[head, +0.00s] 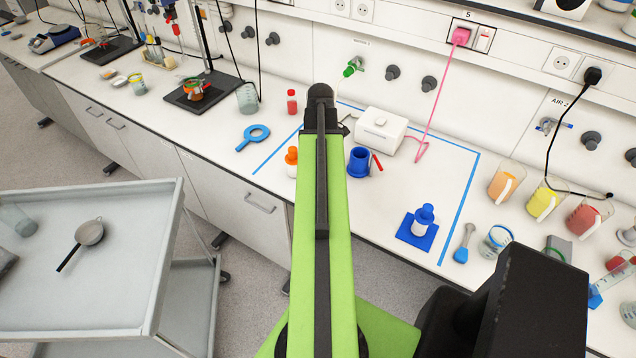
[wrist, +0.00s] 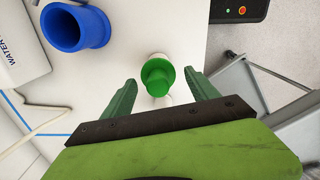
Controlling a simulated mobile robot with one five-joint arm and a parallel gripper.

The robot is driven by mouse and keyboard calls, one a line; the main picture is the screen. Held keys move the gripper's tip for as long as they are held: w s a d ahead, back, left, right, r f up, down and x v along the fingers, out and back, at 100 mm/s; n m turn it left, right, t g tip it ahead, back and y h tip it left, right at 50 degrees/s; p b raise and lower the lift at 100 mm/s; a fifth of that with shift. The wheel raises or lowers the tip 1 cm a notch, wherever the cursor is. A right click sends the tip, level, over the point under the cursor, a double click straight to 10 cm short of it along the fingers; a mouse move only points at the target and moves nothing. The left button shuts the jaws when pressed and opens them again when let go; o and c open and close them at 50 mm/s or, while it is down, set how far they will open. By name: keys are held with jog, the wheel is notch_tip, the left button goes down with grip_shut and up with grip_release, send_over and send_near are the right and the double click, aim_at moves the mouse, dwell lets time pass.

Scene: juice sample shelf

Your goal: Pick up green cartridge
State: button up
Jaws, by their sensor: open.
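The green cartridge (wrist: 157,76) shows in the wrist view, with a green top and a paler part beneath it. It stands on the white bench between the two fingers of my gripper (wrist: 161,78). The fingers are spread, with a gap on each side of the cartridge; I cannot tell whether their tips are level with it. In the head view my green arm reaches over the bench and hides the cartridge and my gripper.
A blue cup (wrist: 75,27) stands left of the cartridge in the wrist view. In the head view, an orange-topped cartridge (head: 291,161) stands left of my arm, with a white box (head: 380,133) to the right. A blue-topped cartridge (head: 422,220) sits front right.

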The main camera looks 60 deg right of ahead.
notch_tip(320, 180, down, 5)
jog(key=b, duration=0.5)
jog(key=shift+w+d+f, duration=0.1)
jog(key=shift+d+f, duration=0.05)
jog(key=shift+f, duration=0.05)
jog(key=shift+r, duration=0.2)
jog(key=shift+c, duration=0.5)
jog(key=c, duration=1.2)
